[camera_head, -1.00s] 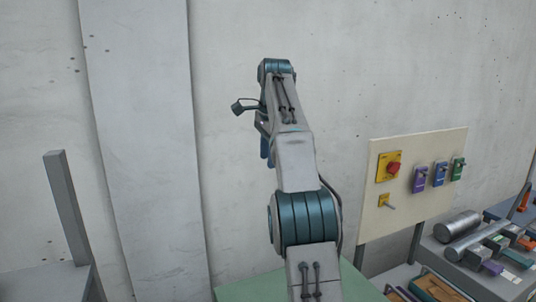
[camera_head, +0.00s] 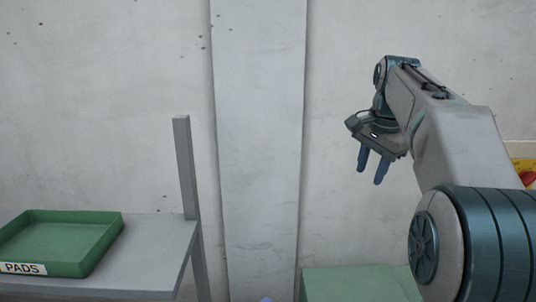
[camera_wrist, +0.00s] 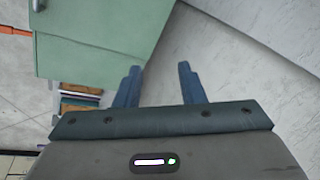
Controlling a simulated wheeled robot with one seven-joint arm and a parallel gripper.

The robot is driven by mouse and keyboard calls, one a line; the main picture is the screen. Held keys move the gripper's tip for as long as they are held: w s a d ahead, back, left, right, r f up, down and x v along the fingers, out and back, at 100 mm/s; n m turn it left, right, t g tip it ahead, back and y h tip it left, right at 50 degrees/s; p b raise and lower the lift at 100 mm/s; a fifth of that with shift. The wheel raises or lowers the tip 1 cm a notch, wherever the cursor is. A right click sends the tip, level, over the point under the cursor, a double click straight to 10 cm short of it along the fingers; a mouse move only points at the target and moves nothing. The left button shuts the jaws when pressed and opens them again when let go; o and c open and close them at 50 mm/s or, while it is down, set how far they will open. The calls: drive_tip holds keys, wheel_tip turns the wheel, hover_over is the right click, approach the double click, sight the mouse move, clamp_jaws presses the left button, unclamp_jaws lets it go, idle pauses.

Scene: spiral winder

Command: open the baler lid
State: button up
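My gripper (camera_head: 370,176) hangs at the right of the head view with its two blue fingers pointing down. In the wrist view the fingers (camera_wrist: 160,68) stand apart with nothing between them, so it is open and empty. A pale green boxy body (camera_head: 360,285) shows at the bottom of the head view, below my gripper. I cannot tell whether this is the baler, and no lid or handle is clearly visible.
A green tray (camera_head: 70,262) labelled PADS stands on a grey table (camera_head: 150,258) at the left, with an upright grey post (camera_head: 185,170). A pale wall pillar (camera_head: 260,140) rises in the middle. A red button (camera_head: 528,179) on yellow shows at the right edge.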

drive_tip(key=s+a+f+n+b, duration=0.2)
drive_tip(key=s+a+f+n, duration=0.2)
drive_tip(key=s+f, duration=0.8)
drive_tip(key=s+a+f+n+t+b, duration=0.1)
drive_tip(key=s+a+f+n, duration=0.3)
drive_tip(key=s+f, duration=0.9)
drive_tip(key=n+b, duration=0.1)
drive_tip(key=n, duration=0.2)
drive_tip(key=shift+s+n, duration=0.2)
drive_tip(key=shift+n, duration=0.2)
drive_tip(key=shift+f, duration=0.1)
